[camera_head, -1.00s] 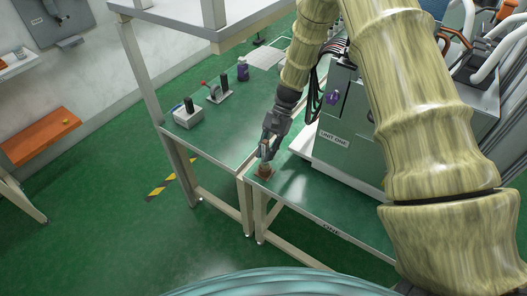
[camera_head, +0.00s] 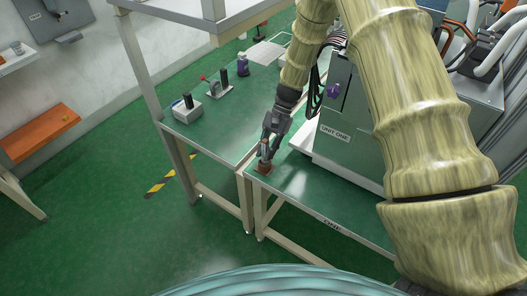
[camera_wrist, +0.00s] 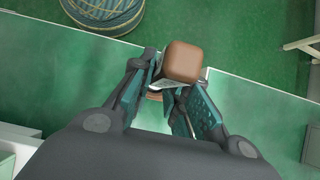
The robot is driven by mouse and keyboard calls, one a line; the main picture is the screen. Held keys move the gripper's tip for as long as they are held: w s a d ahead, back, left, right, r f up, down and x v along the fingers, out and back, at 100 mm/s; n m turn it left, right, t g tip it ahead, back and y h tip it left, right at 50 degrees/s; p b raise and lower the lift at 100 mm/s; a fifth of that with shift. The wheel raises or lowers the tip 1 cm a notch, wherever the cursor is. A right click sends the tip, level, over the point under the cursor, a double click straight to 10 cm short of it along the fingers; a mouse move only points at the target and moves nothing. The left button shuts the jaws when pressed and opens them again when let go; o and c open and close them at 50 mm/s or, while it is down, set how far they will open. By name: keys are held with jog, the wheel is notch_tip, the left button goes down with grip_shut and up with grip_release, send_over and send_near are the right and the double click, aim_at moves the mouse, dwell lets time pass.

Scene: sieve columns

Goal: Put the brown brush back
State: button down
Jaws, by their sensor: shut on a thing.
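My gripper (camera_head: 265,152) points down over the near left corner of the green bench top (camera_head: 300,190). It is shut on the brown brush (camera_wrist: 183,62), whose block-shaped brown end shows at the fingertips in the wrist view. A pale, thin part shows beneath that block between the fingers. In the head view, a brown piece (camera_head: 264,170) shows right below the fingertips, at or just above the bench surface. I cannot tell whether it touches the bench. The fingers hide the rest of the brush.
A grey cabinet marked UNIT ONE (camera_head: 342,140) stands right of my gripper. The bench front is clear.

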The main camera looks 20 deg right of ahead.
jog(key=shift+f, duration=0.35)
jog(key=c, duration=1.3)
grip_release()
